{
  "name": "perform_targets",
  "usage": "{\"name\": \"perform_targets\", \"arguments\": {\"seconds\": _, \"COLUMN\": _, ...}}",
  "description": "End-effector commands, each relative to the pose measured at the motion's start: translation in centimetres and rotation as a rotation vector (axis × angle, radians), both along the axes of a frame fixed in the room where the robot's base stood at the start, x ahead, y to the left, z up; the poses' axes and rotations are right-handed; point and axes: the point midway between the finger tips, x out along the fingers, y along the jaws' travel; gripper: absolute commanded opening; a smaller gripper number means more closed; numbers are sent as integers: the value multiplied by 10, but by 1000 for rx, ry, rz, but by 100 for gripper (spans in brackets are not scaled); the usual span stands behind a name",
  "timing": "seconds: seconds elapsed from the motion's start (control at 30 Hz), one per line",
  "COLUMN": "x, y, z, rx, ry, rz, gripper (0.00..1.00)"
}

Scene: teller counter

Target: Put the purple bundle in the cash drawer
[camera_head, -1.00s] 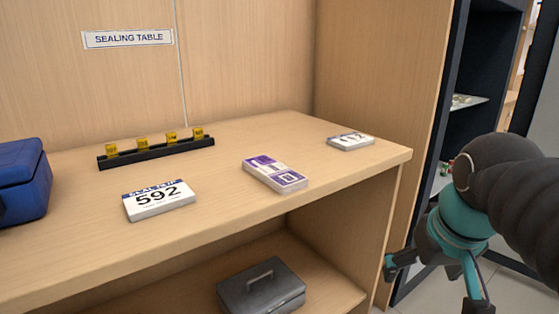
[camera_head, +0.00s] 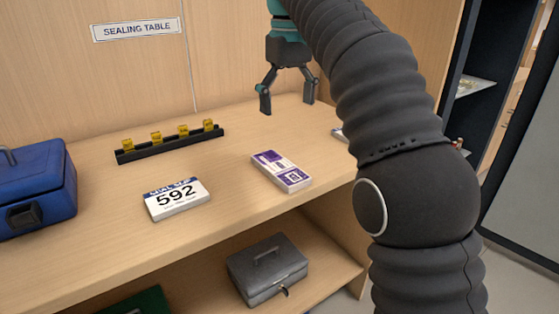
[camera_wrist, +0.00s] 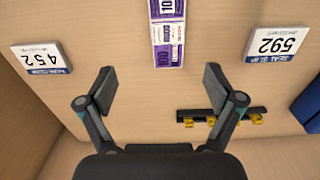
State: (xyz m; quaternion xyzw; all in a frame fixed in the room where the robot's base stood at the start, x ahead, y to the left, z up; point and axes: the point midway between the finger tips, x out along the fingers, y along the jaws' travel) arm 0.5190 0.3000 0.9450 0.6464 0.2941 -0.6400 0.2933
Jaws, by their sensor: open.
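The purple bundle (camera_head: 281,171) is a purple-and-white banded stack lying flat on the wooden table top, near its front edge. It also shows at the top of the wrist view (camera_wrist: 167,32). My gripper (camera_head: 288,108) is open and empty above the back of the table, pointing down. In the wrist view the bundle lies beyond the gap between my fingertips (camera_wrist: 160,85), apart from them. No cash drawer can be made out in these frames.
A 592 seal slip block (camera_head: 178,198) lies left of the bundle; a 452 block (camera_wrist: 42,57) lies on its other side, mostly behind my arm. A black rack with yellow seals (camera_head: 170,143), a blue box (camera_head: 38,190) and a grey cash box (camera_head: 266,268) on the lower shelf stand nearby.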

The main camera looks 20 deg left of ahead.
Motion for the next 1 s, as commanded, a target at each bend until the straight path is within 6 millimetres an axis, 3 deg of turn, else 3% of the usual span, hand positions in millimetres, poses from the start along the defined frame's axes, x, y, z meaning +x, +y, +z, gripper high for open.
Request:
{"name": "perform_targets", "arguments": {"seconds": 0.27, "x": 0, "y": 8, "z": -10, "rx": -7, "ry": 10, "rz": 19, "gripper": 92}}
{"name": "perform_targets", "arguments": {"seconds": 0.43, "x": -1, "y": 7, "z": -27, "rx": -7, "ry": 11, "rz": 19, "gripper": 92}}
{"name": "perform_targets", "arguments": {"seconds": 0.7, "x": -1, "y": 8, "z": -75, "rx": -6, "ry": 9, "rz": 18, "gripper": 92}}
{"name": "perform_targets", "arguments": {"seconds": 1.0, "x": -3, "y": 8, "z": -94, "rx": -6, "ry": 9, "rz": 18, "gripper": 92}}
